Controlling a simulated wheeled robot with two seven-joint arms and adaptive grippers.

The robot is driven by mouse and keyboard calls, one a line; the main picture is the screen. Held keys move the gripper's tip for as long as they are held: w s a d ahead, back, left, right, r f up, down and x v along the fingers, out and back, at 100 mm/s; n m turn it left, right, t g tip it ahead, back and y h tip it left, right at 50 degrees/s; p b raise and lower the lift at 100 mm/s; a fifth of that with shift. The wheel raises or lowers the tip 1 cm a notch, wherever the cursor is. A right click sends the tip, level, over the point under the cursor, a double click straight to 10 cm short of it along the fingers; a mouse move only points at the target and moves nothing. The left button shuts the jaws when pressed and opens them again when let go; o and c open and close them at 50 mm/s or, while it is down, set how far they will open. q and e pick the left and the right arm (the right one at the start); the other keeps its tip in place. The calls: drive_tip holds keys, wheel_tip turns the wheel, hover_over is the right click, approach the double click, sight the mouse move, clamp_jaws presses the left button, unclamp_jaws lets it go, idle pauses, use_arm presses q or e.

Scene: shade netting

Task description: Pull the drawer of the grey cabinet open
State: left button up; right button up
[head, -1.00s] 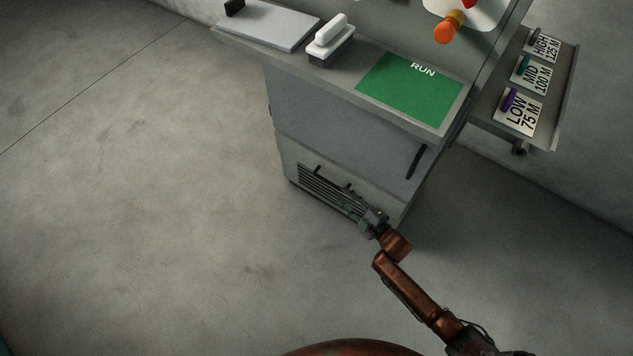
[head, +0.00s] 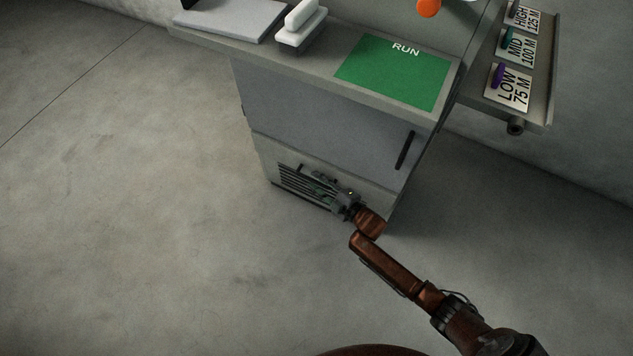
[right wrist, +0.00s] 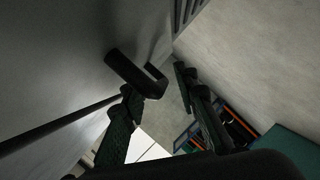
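The grey cabinet (head: 310,115) stands ahead in the head view. Its drawer (head: 375,190) is the low front panel with dark slats and looks shut. My right gripper (head: 326,187) is at the front of this drawer and partly covers it. In the right wrist view, a black bent handle (right wrist: 130,72) stands off a grey panel. The two fingers of my right gripper (right wrist: 160,95) are spread apart, with the handle's end near and between their tips. I cannot tell whether they touch it. My left gripper is not in view.
A door with a black upright handle (head: 405,150) is above the drawer. The cabinet top holds a green RUN sheet (head: 395,72), a white block (head: 302,20) and a pale slab (head: 232,20). A side shelf (head: 540,95) holds labelled cards. The floor in front is clear.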

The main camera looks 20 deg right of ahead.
drive_tip(key=shift+c, duration=0.5)
clamp_jaws()
